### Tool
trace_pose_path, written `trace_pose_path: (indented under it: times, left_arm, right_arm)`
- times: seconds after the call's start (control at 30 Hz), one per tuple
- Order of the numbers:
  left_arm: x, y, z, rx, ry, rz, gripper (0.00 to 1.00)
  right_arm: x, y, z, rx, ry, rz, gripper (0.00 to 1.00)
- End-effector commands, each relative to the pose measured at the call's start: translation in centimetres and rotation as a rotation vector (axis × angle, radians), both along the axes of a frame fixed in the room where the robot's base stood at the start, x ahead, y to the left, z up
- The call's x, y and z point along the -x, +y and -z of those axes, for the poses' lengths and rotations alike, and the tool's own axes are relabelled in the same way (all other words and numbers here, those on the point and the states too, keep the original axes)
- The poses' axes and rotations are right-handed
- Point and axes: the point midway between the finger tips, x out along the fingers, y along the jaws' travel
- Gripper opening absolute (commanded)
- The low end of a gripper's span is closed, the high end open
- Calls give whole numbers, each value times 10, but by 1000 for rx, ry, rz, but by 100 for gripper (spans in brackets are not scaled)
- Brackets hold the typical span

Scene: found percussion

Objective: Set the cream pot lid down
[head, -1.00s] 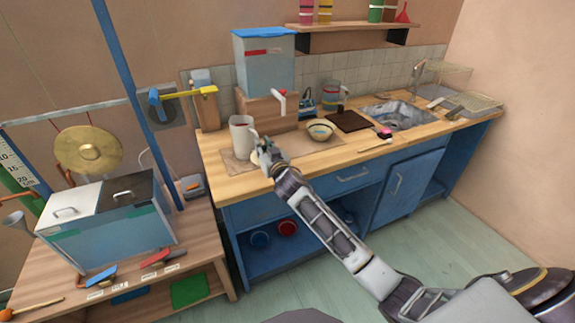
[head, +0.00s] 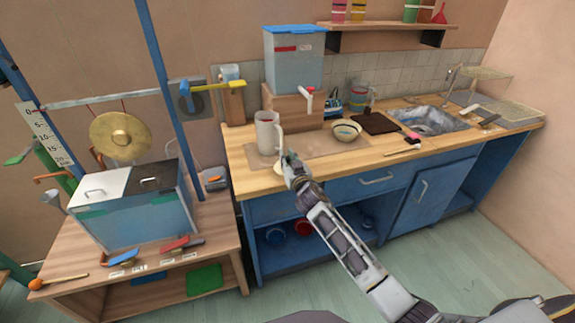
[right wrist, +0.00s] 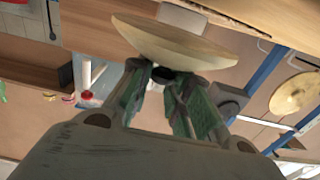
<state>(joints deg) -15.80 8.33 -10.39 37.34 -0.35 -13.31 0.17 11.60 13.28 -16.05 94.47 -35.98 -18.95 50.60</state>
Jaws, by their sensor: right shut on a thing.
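The cream pot lid is in my right gripper (head: 288,162), which is shut on its knob. In the right wrist view the lid (right wrist: 188,45) is a shallow cream disc seen edge-on and tilted, just beyond the fingertips (right wrist: 160,82). In the head view only a small pale part of the lid (head: 279,168) shows beside the gripper, near the counter's front edge in front of the white jug (head: 267,133). I cannot tell whether it touches the wooden counter (head: 250,181). My left gripper is not in view.
A bowl (head: 346,130) and a dark board (head: 376,123) stand on the counter, right of the jug. A tank with a blue lid (head: 293,60) stands behind. Bare counter lies right of my gripper.

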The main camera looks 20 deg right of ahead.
Motion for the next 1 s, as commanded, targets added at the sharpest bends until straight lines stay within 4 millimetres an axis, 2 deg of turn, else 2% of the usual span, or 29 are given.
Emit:
trace_pose_path:
  times: [0.1, 0.23, 0.87, 0.9, 1.0]
  left_arm:
    - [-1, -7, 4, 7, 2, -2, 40]
    - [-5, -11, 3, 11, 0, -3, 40]
    - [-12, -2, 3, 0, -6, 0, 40]
    - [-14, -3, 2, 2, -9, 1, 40]
    - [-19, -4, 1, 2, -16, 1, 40]
  right_arm:
    - [0, 0, 16, 1, 2, 1, 0]
    - [0, 0, 26, 0, 1, 2, 0]
    - [0, 0, 30, 0, 1, 1, 0]
    - [0, 0, 30, 0, 1, 1, 24]
    - [0, 0, 30, 0, 2, 1, 37]
